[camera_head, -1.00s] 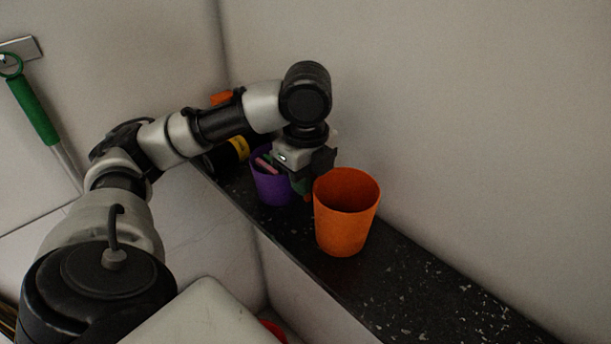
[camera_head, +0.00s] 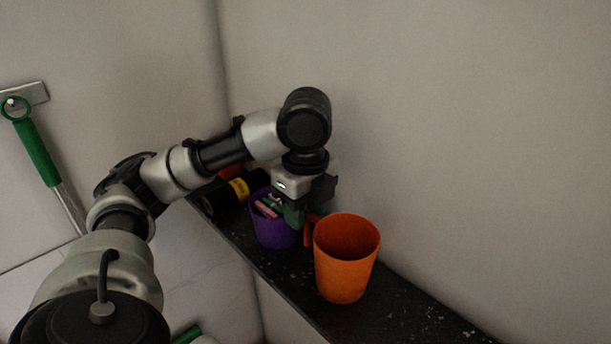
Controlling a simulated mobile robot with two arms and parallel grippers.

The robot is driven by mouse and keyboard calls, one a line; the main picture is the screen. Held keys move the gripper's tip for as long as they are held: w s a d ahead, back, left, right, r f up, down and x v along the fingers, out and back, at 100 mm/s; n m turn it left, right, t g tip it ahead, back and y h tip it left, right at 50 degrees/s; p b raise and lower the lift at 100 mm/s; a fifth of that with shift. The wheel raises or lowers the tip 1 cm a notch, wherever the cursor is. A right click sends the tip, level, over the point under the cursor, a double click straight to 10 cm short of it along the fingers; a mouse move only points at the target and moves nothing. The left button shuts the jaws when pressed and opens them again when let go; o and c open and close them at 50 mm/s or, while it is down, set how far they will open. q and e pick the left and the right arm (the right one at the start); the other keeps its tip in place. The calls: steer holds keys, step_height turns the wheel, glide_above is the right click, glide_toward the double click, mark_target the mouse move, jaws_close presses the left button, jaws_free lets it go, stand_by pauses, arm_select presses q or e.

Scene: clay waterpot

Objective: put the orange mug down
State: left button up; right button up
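The orange mug (camera_head: 343,268) stands upright on a dark speckled shelf (camera_head: 400,318). Its open top faces up, and its handle (camera_head: 309,231) shows on the left side. My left gripper (camera_head: 304,213) points down just above and beside the handle, at the mug's upper left. Its fingers are dark and partly green and overlap the things behind them. I cannot tell whether they are apart or touch the handle. My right gripper is not in view.
A purple cup (camera_head: 277,234) with small coloured items stands close to the left of the mug. A black and yellow object (camera_head: 236,191) lies behind it. Walls border the shelf; its right part is clear. A green-handled tool (camera_head: 38,153) hangs at the left.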

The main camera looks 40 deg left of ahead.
arm_select(q)
step_height(320, 180, up, 9)
steer(key=p, duration=0.3)
steer(key=shift+d+f, duration=0.1)
steer(key=shift+f, duration=0.05)
